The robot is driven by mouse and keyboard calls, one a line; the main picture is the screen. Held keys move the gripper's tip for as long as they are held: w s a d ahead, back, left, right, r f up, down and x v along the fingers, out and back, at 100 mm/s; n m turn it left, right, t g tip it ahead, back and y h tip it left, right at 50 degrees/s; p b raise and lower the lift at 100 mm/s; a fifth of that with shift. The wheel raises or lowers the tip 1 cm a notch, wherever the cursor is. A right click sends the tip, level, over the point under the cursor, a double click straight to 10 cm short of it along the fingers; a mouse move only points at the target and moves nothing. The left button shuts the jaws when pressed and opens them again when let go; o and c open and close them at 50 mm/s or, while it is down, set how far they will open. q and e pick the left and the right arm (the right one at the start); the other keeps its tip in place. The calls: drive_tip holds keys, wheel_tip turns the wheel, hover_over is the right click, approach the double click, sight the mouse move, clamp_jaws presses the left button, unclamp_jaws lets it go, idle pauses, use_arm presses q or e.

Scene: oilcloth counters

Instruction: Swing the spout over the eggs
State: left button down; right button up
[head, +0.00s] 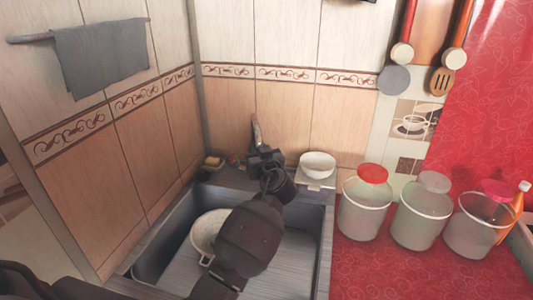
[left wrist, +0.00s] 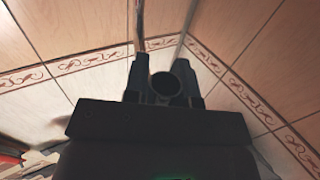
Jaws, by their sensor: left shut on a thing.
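The spout (head: 256,131) stands in the back corner behind the sink, and only its pale upper part shows above my left gripper (head: 265,158). The gripper is shut on it, and my forearm hides the lower part. In the left wrist view the two fingers (left wrist: 163,80) flank a dark round end (left wrist: 166,84), which looks like part of the spout. A pale colander-like bowl (head: 203,232) sits in the sink basin, partly behind my arm. I cannot make out any eggs; the bowl's inside is partly hidden. My right gripper is not in view.
The grey sink (head: 323,235) has bare basin floor right of my arm. A white bowl (head: 318,160) stands on the back ledge. Several lidded buckets, one red-lidded (head: 365,210), stand on the red counter (head: 380,275). Tiled walls close off the back and left.

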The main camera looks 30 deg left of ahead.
use_arm(q)
drive_tip(key=s+a+m+t+h+p, duration=0.3)
drive_tip(key=a+h+p, duration=0.1)
drive_tip(key=a, duration=0.6)
drive_tip(key=shift+s+m+t+h, duration=0.3)
drive_tip(key=shift+m+t, duration=0.1)
drive_tip(key=shift+a+r, duration=0.1)
drive_tip(key=shift+a, duration=0.05)
drive_tip(key=c, duration=1.1)
unclamp_jaws()
drive_tip(key=shift+c, duration=0.2)
drive_tip(key=shift+o, duration=1)
